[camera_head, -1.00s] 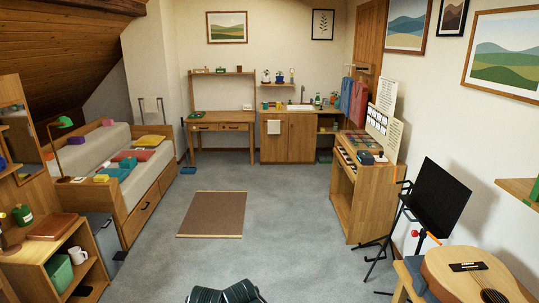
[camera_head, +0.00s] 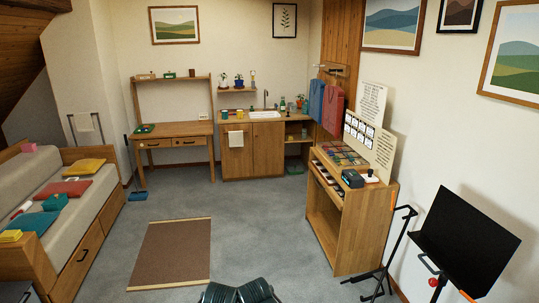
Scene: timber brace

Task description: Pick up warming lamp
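I cannot make out a warming lamp with certainty in the head view. A small upright item (camera_head: 253,79) stands at the right end of the little wall shelf above the sink, too small to identify. Neither of my grippers shows in the view.
A brown rug (camera_head: 171,252) lies on open grey carpet. A daybed (camera_head: 98,216) stands left, a desk (camera_head: 172,129) and sink cabinet (camera_head: 252,150) at the back. A wooden display cabinet (camera_head: 358,226) and black stand (camera_head: 466,240) are on the right.

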